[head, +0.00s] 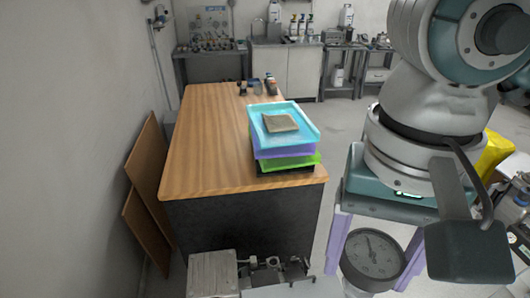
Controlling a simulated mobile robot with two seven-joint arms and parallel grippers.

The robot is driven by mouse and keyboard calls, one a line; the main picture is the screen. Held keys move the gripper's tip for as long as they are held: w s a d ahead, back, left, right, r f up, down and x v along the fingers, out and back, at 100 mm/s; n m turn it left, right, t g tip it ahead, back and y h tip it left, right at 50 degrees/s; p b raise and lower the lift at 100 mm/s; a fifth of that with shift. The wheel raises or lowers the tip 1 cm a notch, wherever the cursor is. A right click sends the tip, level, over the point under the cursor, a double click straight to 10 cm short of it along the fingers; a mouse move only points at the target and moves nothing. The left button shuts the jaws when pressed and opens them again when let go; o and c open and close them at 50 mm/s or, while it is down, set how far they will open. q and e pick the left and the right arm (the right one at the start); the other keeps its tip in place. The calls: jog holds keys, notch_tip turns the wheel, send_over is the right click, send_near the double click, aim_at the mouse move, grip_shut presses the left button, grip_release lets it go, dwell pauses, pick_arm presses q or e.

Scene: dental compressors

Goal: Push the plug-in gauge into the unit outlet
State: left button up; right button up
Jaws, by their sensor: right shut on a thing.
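My right gripper (369,279) hangs at the lower right, with its pale purple fingers on either side of a round dial gauge (372,252). It is shut on the gauge, whose grey face and dark rim turn toward the camera. The gauge's lower end and plug are cut off or hidden at the bottom edge. A metal assembly with small fittings (274,268) shows at the bottom centre, left of the gauge. I cannot tell which part of it, if any, is the unit outlet. My left gripper is not in view.
A wooden-topped table (205,140) stands ahead, carrying stacked coloured trays (298,112) with a brown pad (281,123) on top. Brown boards (150,190) lean on the left wall. A grey block (212,272) sits beside the fittings. Benches with equipment line the back.

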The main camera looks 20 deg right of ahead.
jog(key=shift+w+d+f+m+b, duration=0.65)
jog(key=shift+w+f+m+b, duration=0.85)
jog(key=shift+f+m+b, duration=4.35)
jog(key=shift+w+d+f+m+b, duration=0.65)
jog(key=shift+w+f+m+b, duration=1.25)
jog(key=shift+f+b, duration=7.5)
jog(key=shift+w+d+f+m+b, duration=0.9)
jog(key=shift+f+m+b, duration=3.55)
jog(key=shift+f+b, duration=3.15)
jog(key=shift+w+a+f+p, duration=0.1)
jog(key=shift+a+f+p, duration=0.05)
jog(key=shift+f+p, duration=0.4)
jog(key=shift+w+a+f+p, duration=0.1)
jog(key=shift+f+p, duration=0.4)
jog(key=shift+p, duration=0.05)
jog(key=shift+f, duration=0.2)
jog(key=shift+f+b, duration=1.25)
jog(key=shift+f, duration=0.05)
jog(key=o, duration=1.5)
jog(key=shift+r, duration=0.1)
